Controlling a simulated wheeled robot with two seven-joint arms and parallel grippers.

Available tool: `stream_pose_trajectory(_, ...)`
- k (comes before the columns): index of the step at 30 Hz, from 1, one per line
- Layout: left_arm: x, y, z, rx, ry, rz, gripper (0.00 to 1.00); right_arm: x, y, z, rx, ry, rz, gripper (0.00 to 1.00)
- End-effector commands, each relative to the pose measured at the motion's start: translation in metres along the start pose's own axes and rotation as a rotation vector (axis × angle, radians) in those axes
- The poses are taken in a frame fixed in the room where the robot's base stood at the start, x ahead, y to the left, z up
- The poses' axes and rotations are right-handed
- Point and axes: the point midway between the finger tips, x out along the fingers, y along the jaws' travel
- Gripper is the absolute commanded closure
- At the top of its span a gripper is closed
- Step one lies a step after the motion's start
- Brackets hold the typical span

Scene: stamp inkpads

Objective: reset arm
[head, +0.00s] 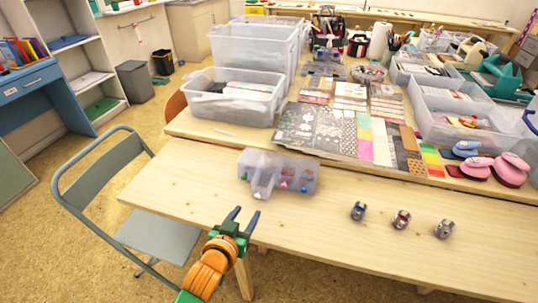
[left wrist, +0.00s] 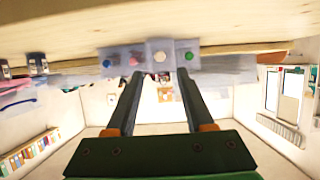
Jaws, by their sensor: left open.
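My left gripper (head: 245,213) is in front of the table's near edge in the head view, with its two dark fingers spread and nothing between them. In the left wrist view the open fingers (left wrist: 160,76) point toward a clear plastic organizer (left wrist: 122,54). In the head view this organizer (head: 283,166) sits on the wooden table (head: 200,192), apart from the gripper, with small coloured items in it. Three small metallic items (head: 358,211) (head: 402,219) (head: 445,229) stand in a row at the right. My right gripper is not in view.
A grey folding chair (head: 165,240) stands left of the table. Behind, a second tabletop holds patterned sheets (head: 330,130), clear bins (head: 235,96) and pink inkpad-like pieces (head: 510,170). The table between the organizer and the metallic items is clear.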

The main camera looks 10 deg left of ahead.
Motion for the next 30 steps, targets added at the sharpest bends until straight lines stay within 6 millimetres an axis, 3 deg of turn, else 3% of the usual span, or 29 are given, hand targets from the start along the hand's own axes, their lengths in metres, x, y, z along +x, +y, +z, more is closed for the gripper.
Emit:
stream_pose_trajectory(2,-0.005,-0.001,0.008,0.003,-0.040,-0.006,0.47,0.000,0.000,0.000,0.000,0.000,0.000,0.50)
stream_pose_trajectory(5,-0.025,-0.005,0.041,0.016,-0.198,-0.021,0.47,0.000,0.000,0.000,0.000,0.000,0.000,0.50)
stream_pose_trajectory(9,-0.069,-0.006,0.089,0.050,-0.461,-0.014,0.47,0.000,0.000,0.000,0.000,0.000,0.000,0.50)
stream_pose_trajectory(17,-0.158,-0.001,0.144,0.120,-0.849,0.065,0.47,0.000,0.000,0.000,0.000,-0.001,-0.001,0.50)
stream_pose_trajectory(23,-0.138,0.001,0.188,0.127,-0.903,0.074,0.47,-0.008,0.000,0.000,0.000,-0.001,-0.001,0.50)
stream_pose_trajectory(30,-0.122,0.001,0.256,0.133,-0.951,0.081,0.47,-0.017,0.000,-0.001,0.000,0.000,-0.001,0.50)
